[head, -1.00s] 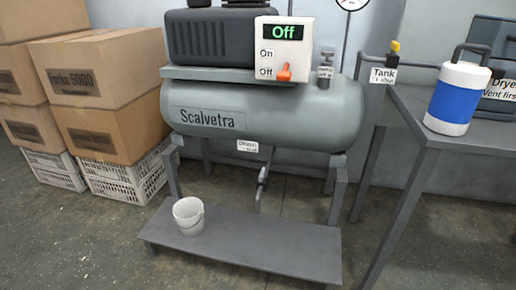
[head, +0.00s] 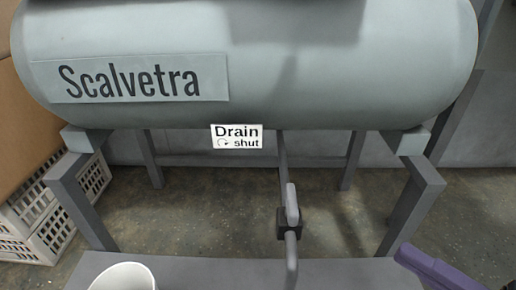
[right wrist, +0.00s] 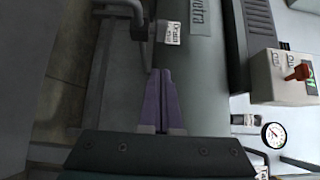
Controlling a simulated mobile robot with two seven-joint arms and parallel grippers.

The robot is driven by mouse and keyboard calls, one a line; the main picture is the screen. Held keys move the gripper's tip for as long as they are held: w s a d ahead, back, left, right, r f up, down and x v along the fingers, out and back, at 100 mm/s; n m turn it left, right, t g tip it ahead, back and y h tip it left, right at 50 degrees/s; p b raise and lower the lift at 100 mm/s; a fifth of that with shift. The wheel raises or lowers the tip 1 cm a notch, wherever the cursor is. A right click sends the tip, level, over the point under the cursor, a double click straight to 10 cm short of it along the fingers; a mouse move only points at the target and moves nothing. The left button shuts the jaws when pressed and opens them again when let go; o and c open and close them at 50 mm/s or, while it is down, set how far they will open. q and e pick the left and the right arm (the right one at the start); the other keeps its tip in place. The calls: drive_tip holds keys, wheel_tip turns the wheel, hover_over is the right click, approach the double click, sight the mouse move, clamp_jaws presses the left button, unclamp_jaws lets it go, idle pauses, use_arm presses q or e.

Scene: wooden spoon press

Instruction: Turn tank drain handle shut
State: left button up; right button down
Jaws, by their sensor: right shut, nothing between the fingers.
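The drain handle (head: 291,204) is a light grey lever on a dark valve block (head: 284,224), on the pipe below the tank (head: 330,80). The lever stands upright, roughly in line with the pipe. The white label (head: 237,137) reads "Drain" and "shut" with a curved arrow. My right gripper (head: 402,251) shows as a purple finger at the lower right, apart from the handle. In the right wrist view its two purple fingers (right wrist: 161,73) are together and empty. The drain label (right wrist: 168,33) and grey pipework show beyond the fingertips. My left gripper is not in view.
A white cup (head: 124,277) stands on the grey lower platform (head: 215,270) at the bottom left. Tank legs (head: 408,205) flank the drain. White crates (head: 45,205) stand at the left. The switch box (right wrist: 285,78) and a gauge (right wrist: 273,135) show in the right wrist view.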

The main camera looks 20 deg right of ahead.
sight(297, 206)
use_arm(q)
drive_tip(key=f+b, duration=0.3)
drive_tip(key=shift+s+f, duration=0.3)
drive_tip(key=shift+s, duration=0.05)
use_arm(e)
drive_tip(key=w+a, duration=0.8)
drive_tip(key=shift+w+a, duration=0.15)
drive_tip(key=shift+w, duration=0.1)
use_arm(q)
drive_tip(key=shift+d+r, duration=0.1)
use_arm(e)
drive_tip(key=shift+s, duration=0.1)
drive_tip(key=shift+r+h, duration=0.1)
drive_tip(key=shift+h, duration=0.2)
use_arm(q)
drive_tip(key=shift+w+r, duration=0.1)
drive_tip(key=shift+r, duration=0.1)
use_arm(e)
drive_tip(key=shift+a+m+t+h, duration=0.15)
drive_tip(key=shift+m+t+h, duration=0.15)
drive_tip(key=shift+m, duration=0.1)
use_arm(q)
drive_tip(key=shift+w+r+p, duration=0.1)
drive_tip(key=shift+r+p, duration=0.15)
drive_tip(key=shift+p, duration=0.1)
use_arm(e)
drive_tip(key=shift+s+m+h, duration=0.1)
drive_tip(key=shift+m+h, duration=0.2)
drive_tip(key=shift+h, duration=0.1)
